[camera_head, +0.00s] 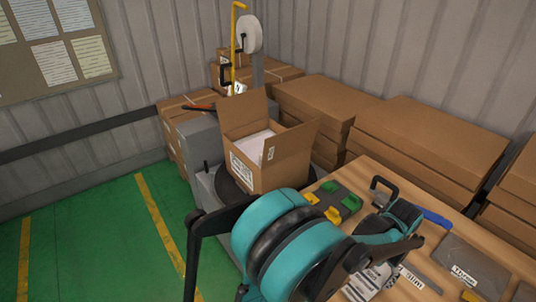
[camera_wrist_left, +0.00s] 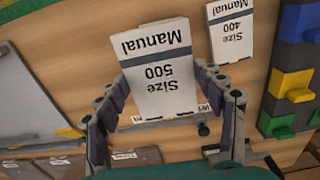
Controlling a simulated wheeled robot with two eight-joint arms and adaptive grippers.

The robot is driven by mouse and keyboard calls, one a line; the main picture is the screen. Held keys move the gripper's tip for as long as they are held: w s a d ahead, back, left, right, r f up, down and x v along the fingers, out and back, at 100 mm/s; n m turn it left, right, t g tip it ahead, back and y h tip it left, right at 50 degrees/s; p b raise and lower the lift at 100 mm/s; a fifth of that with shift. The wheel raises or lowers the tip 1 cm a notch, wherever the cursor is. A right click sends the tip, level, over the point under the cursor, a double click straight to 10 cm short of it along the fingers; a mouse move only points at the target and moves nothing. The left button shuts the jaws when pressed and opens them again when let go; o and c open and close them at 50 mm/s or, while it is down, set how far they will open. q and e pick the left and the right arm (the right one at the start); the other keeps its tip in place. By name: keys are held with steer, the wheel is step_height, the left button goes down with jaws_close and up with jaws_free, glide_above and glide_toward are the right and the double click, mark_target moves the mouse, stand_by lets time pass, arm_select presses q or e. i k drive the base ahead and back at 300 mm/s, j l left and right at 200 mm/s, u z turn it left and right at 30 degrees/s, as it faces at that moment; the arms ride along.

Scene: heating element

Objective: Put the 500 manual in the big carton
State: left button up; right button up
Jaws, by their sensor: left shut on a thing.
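The 500 manual is a white booklet with a blue band, labelled "Size 500 Manual", in the left wrist view (camera_wrist_left: 165,85). My left gripper (camera_wrist_left: 163,90) is shut on it, with a finger at each side edge. In the head view my own teal and black arm hides most of the gripper area. The big carton (camera_head: 285,158) is an open brown box with its flaps up, in the middle of the head view. White contents (camera_head: 254,145) show inside it. My right gripper is not seen.
The 400 manual (camera_wrist_left: 236,30) lies on the wooden table (camera_head: 385,178) beside the held one. A tray with yellow and green pieces (camera_head: 338,201) is right of the carton. Stacked flat cartons (camera_head: 425,135) line the wall. Green floor (camera_head: 90,240) is clear at left.

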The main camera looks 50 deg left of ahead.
mark_target(253, 149)
steer(key=k+j, duration=0.1)
steer(key=j, duration=0.3)
steer(key=k+j, duration=0.1)
steer(key=j, duration=0.25)
steer(key=k+j, duration=0.15)
steer(key=j, duration=0.25)
steer(key=k+j, duration=0.1)
steer(key=j, duration=0.3)
steer(key=k+j, duration=0.1)
steer(key=j, duration=0.25)
steer(key=k+j, duration=0.1)
steer(key=j, duration=0.3)
steer(key=k+j, duration=0.1)
steer(key=j, duration=0.3)
steer(key=i+j, duration=0.1)
steer(key=j, duration=0.25)
steer(key=i+j, duration=0.15)
steer(key=j, duration=0.2)
steer(key=i+j, duration=0.1)
steer(key=j, duration=0.25)
steer(key=i+j, duration=0.15)
steer(key=j, duration=0.2)
steer(key=i+j, duration=0.1)
steer(key=j, duration=0.25)
steer(key=i+j, duration=0.1)
steer(key=j, duration=0.25)
